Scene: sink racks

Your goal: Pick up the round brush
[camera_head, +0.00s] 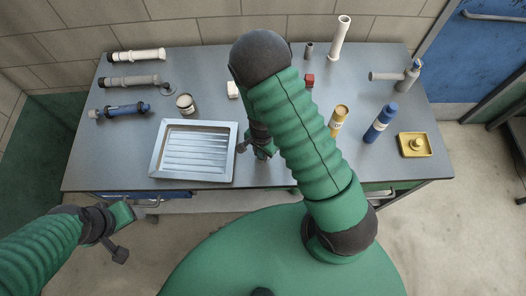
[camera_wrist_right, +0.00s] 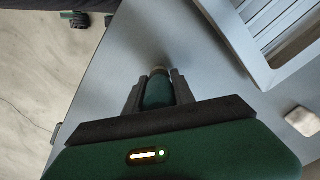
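In the wrist view, a rounded dark green object with a pale tip, which looks like the round brush (camera_wrist_right: 158,92), sits between the two dark fingers of my right gripper (camera_wrist_right: 158,82). The fingers lie close on both sides of it, with no clear gap. In the head view my right gripper (camera_head: 262,150) is low over the front middle of the table, right of the metal tray; my arm hides part of it, and I cannot make out the brush there. My left gripper (camera_head: 120,232) is off the table at the lower left; its finger opening is unclear.
The metal tray (camera_head: 154,152) lies on the grey table (camera_head: 220,70). Several tubes line the left side.

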